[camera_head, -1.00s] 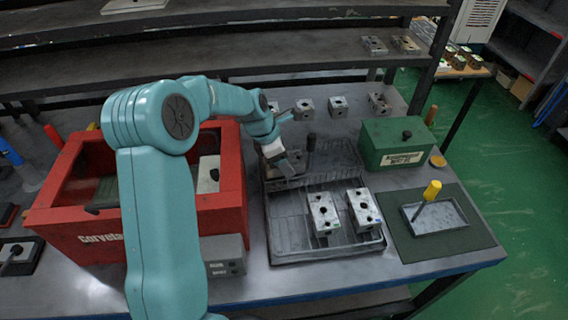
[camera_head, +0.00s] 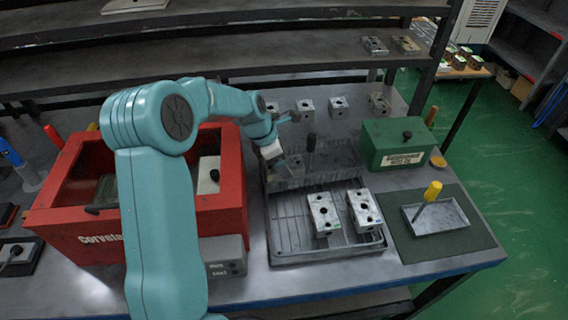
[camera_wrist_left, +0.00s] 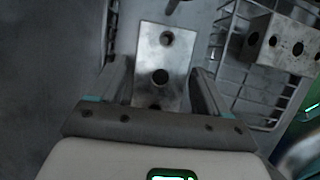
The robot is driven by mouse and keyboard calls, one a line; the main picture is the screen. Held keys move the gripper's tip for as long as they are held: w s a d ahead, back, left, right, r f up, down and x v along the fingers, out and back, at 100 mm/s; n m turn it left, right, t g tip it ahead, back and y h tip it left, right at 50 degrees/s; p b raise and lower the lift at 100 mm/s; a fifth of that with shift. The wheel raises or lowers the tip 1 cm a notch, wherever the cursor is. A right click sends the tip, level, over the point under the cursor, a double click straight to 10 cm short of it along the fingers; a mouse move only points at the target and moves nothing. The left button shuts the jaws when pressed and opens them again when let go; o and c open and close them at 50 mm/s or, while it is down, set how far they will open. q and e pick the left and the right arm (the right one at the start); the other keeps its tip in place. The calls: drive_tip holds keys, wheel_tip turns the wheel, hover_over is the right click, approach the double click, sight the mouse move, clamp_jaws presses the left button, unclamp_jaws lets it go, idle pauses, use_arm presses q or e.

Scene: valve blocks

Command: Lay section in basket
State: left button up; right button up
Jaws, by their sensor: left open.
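My left gripper (camera_head: 282,163) reaches down at the left end of the rear wire basket (camera_head: 335,150). In the left wrist view its open fingers (camera_wrist_left: 160,82) stand on either side of a grey metal valve block (camera_wrist_left: 163,45) with dark holes. I cannot tell whether the fingers touch it. Wire mesh (camera_wrist_left: 222,45) and another block (camera_wrist_left: 285,45) show to its right. The right gripper is not in view.
A red open box (camera_head: 225,190) stands left of the baskets, with a grey switch box (camera_head: 225,257) before it. A green box (camera_head: 392,145) and a tray (camera_head: 440,217) with a yellow-handled tool stand right. Several blocks (camera_head: 305,110) line the bench's back.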

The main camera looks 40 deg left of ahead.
use_arm(q)
drive_tip(key=v, duration=1.1)
drive_tip(key=shift+s, duration=0.1)
